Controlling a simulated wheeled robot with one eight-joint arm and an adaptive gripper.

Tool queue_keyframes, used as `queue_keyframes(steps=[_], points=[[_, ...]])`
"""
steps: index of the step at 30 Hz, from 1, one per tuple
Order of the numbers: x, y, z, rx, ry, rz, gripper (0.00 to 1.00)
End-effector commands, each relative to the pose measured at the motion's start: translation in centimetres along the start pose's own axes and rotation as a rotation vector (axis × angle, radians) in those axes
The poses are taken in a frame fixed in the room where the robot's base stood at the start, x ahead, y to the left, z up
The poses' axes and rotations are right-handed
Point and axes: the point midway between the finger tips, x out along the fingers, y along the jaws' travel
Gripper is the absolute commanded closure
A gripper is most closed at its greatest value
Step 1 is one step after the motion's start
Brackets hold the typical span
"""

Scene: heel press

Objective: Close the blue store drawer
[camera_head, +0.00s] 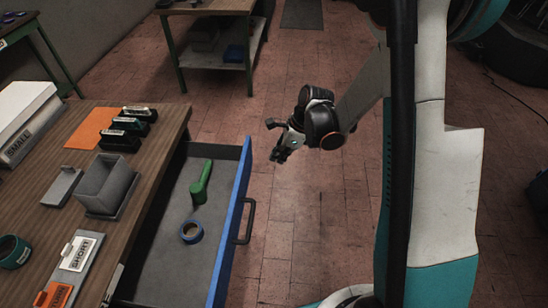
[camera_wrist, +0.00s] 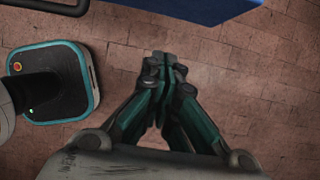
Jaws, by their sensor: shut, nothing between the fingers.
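The blue store drawer (camera_head: 222,248) stands pulled out to the right from under the wooden bench at left. Its black handle (camera_head: 246,222) is on the blue front. The blue drawer front (camera_wrist: 190,8) shows at the top edge there, with part of the black handle (camera_wrist: 55,5) at top left.
The wooden bench (camera_head: 140,190) holds a grey box (camera_head: 106,184), several black-and-green items, an orange sheet (camera_head: 92,128) and labelled strips. Another table (camera_head: 205,8) stands at the back. Brick floor (camera_head: 300,215) is clear between the drawer and my body.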

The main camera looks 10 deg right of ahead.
Motion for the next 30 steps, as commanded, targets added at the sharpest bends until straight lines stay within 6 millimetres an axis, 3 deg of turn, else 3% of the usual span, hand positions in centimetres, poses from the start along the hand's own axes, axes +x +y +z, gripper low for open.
queue_keyframes(steps=[13,21,30], points=[[8.9,0.0,-0.1,-0.003,0.000,0.000,1.00],[9.7,0.0,3.2,-0.003,0.000,-0.001,1.00],[9.8,0.0,3.7,-0.002,0.001,-0.001,1.00]])
